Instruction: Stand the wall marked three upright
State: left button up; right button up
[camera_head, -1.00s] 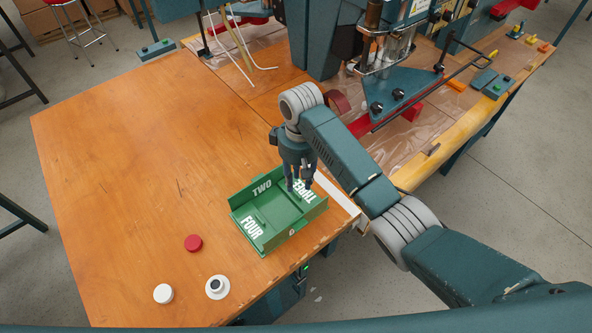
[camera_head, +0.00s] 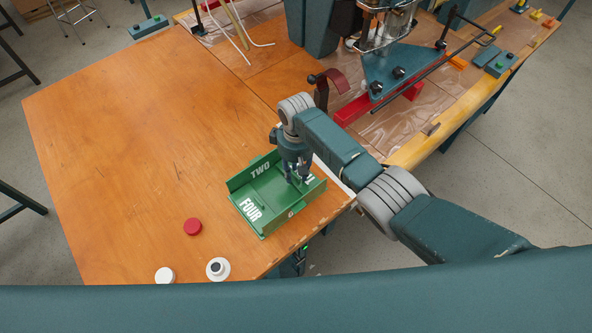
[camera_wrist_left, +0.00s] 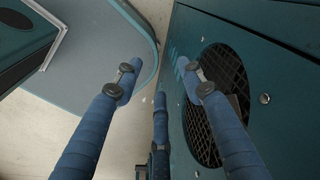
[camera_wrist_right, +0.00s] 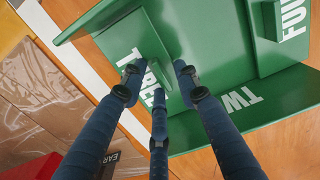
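The green PVC piece (camera_head: 270,200) with marked walls lies near the table's right front edge. The wall marked three (camera_wrist_right: 137,50) shows its white letters in the right wrist view; in the head view my gripper hides most of them. Its exact tilt is hard to tell. The walls marked TWO (camera_head: 261,171) and FOUR (camera_head: 250,209) show too. My right gripper (camera_head: 297,182) points down over the wall marked three, its fingers apart; I cannot tell whether they touch it. My left gripper (camera_wrist_left: 163,80) is open and empty, off the table and outside the head view.
A red disc (camera_head: 193,227), a white disc (camera_head: 165,275) and a white ring with a dark centre (camera_head: 218,268) lie at the front of the table (camera_head: 130,150). A machine with a blue plate (camera_head: 400,70) and red bar stands behind right. The table's left is clear.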

grip_shut()
pick_arm(q)
jog(key=s, duration=0.3)
jog(key=shift+a+f+g, duration=0.1)
jog(key=shift+f+g, duration=0.05)
jog(key=shift+g, duration=0.15)
